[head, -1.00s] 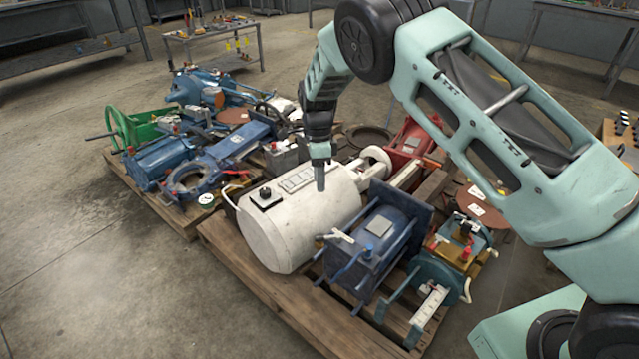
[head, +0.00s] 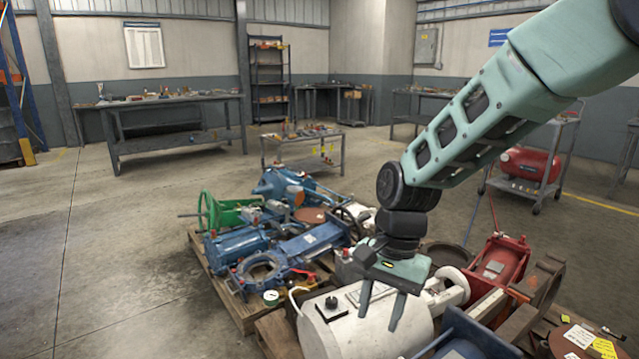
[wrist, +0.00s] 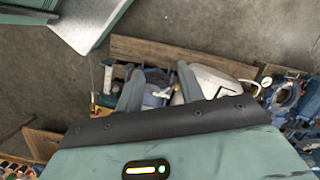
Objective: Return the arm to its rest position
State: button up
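My gripper (head: 382,305) hangs from my pale green arm above the white cylindrical machine (head: 365,335) in the head view. Its two fingers point down and stand apart, with nothing between them. In the wrist view my gripper's fingers (wrist: 158,90) show as two separate grey prongs over the pallet load. The white machine (wrist: 215,82) lies below and beyond them there. Whether a finger touches the white machine cannot be told, but they look apart from it.
Two wooden pallets (head: 232,305) carry blue, red and green machine parts, including a green handwheel (head: 208,212) and a red machine (head: 500,262). A small table (head: 302,150), a workbench (head: 172,135) and a cart with a red tank (head: 530,165) stand behind. The floor at left is clear.

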jog(key=s+d+r+n+t+h, duration=0.1)
jog(key=s+d+r+n, duration=0.1)
jog(key=s+n, duration=0.7)
jog(key=s+d+r+n+t, duration=0.15)
jog(key=s+n, duration=0.35)
jog(key=s, duration=0.7)
notch_tip(320, 180, up, 22)
jog(key=p, duration=2.1)
jog(key=shift+d+f+p, duration=0.15)
jog(key=shift+d+p, duration=0.15)
jog(key=shift+d, duration=0.05)
jog(key=shift+w+f+g, duration=0.1)
jog(key=shift+w+g, duration=0.05)
jog(key=shift+g, duration=0.1)
